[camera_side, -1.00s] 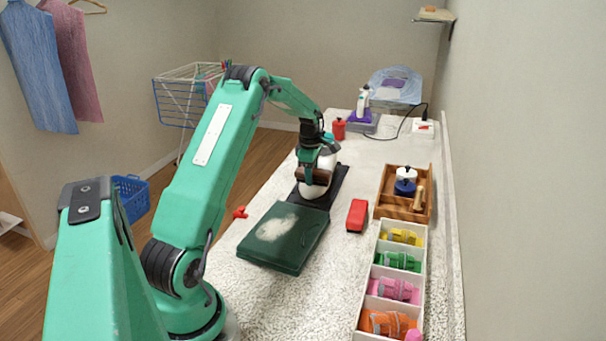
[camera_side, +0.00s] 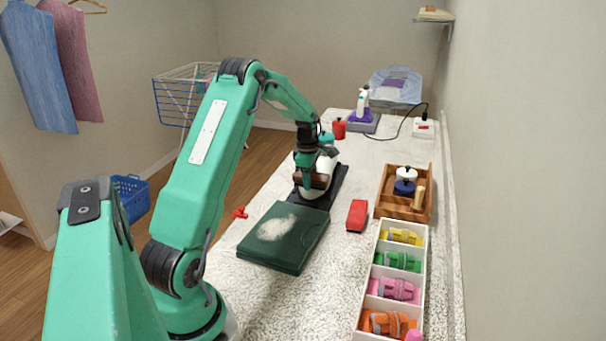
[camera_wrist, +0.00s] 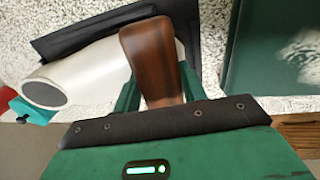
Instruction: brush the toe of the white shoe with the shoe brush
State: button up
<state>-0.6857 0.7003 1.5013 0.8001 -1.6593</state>
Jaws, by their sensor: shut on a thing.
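My gripper (camera_side: 312,182) is shut on the brown wooden shoe brush (camera_side: 318,180), which also shows between the fingers in the wrist view (camera_wrist: 150,60). The white shoe (camera_side: 325,170) stands on a black mat (camera_side: 338,184), partly hidden behind my gripper. The brush is at the near end of the shoe; I cannot tell whether its bristles touch the shoe. In the wrist view the white shoe (camera_wrist: 85,75) lies to the left of the brush and partly under it.
A dark green case (camera_side: 300,252) with a pale patch lies in front of the mat. A red block (camera_side: 357,216) is to its right. A wooden tray (camera_side: 392,209) and a white divided box (camera_side: 379,272) line the right side. A red container (camera_side: 339,128) and a spray bottle (camera_side: 362,102) stand behind.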

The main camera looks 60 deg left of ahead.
jog(key=shift+w+a, duration=0.1)
jog(key=shift+w, duration=0.05)
jog(key=shift+w+a+r, duration=0.1)
jog(key=shift+w+a, duration=0.35)
jog(key=shift+a, duration=0.05)
jog(key=shift+w+a, duration=0.15)
dwell(0.5)
jog(key=shift+w+a+r, duration=0.1)
jog(key=shift+w+a, duration=0.35)
jog(key=shift+a, duration=0.05)
jog(key=shift+s+d, duration=0.25)
jog(key=shift+s, duration=0.15)
dwell(0.6)
jog(key=shift+s+d, duration=0.75)
jog(key=shift+d, duration=0.15)
jog(key=shift+w+a, duration=0.2)
jog(key=shift+w, duration=0.05)
